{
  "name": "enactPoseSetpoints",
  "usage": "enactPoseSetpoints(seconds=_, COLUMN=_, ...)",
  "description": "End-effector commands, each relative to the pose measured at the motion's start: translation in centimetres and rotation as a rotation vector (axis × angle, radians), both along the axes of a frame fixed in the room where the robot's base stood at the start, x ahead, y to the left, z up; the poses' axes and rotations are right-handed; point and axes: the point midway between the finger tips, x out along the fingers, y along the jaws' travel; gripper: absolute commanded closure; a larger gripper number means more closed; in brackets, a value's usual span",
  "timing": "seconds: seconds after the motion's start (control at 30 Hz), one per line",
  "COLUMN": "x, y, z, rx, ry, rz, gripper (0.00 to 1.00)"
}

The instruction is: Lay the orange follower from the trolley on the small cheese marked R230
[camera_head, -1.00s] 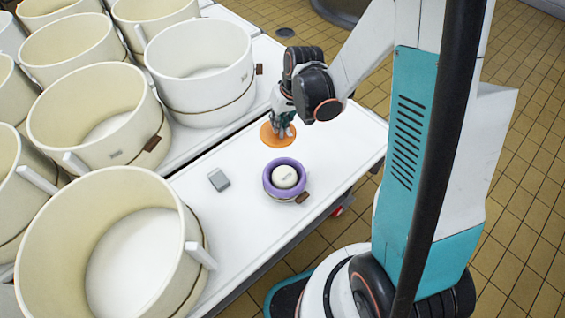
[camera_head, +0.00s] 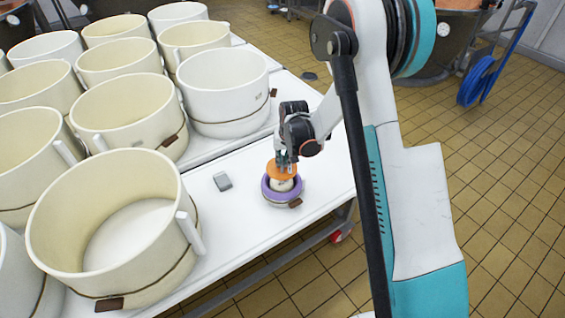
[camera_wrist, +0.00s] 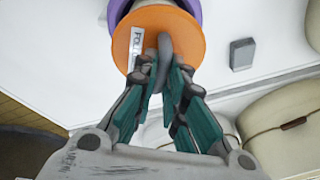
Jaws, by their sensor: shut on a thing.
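The orange follower (camera_head: 281,167) is a round flat disc with a grey grip piece and a white label. My gripper (camera_head: 285,157) is shut on its grip piece, which shows between the teal fingers in the wrist view (camera_wrist: 166,57). The disc is over the small pale cheese (camera_head: 284,184), which sits inside a purple ring mould (camera_head: 270,190) on the white trolley top (camera_head: 245,225). The cheese shows just under the disc; I cannot tell whether they touch. The cheese's marking cannot be read now. In the wrist view the disc (camera_wrist: 190,32) hides most of the purple mould (camera_wrist: 113,10).
A small grey block (camera_head: 222,182) lies left of the mould. Several large cream tubs crowd the left, the closest being a wide tub (camera_head: 115,240); another tub (camera_head: 228,100) stands behind the mould. The trolley top in front of the mould is clear.

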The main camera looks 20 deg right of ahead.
Motion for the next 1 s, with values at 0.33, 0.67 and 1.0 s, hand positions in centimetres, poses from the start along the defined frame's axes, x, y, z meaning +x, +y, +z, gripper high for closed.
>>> enactPoseSetpoints(seconds=0.33, x=0.7, y=0.0, z=-1.5, rx=-0.001, ry=-0.001, rz=-0.016, gripper=1.0)
enactPoseSetpoints(seconds=0.67, x=0.7, y=0.0, z=-4.2, rx=-0.001, ry=-0.001, rz=-0.016, gripper=1.0)
enactPoseSetpoints(seconds=1.0, x=0.7, y=0.0, z=-5.4, rx=0.0, ry=-0.001, rz=-0.016, gripper=1.0)
